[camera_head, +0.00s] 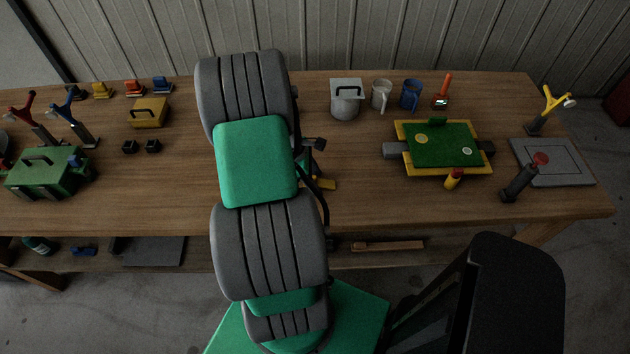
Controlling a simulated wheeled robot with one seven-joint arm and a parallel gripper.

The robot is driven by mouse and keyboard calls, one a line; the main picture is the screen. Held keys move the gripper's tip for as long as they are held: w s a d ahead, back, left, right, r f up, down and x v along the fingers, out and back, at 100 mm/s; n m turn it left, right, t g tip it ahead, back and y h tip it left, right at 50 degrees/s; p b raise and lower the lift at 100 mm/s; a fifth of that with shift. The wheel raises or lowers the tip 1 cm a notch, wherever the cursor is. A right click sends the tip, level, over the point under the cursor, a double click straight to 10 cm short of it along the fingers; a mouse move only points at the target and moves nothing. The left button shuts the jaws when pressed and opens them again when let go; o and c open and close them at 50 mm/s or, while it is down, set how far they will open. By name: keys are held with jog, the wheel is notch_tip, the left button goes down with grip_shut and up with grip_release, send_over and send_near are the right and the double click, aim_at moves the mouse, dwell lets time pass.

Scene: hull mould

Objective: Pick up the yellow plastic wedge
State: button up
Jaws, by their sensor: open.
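I cannot tell whether a finger touches the wedge.
On the wooden table (355,205), a green-topped yellow tray (403,160), cups and a grey plate (575,175) stand to the right. A green toolbox (45,175), a yellow box (149,112) and small coloured pieces stand left.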

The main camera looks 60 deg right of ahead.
grip_shut()
dwell(0.6)
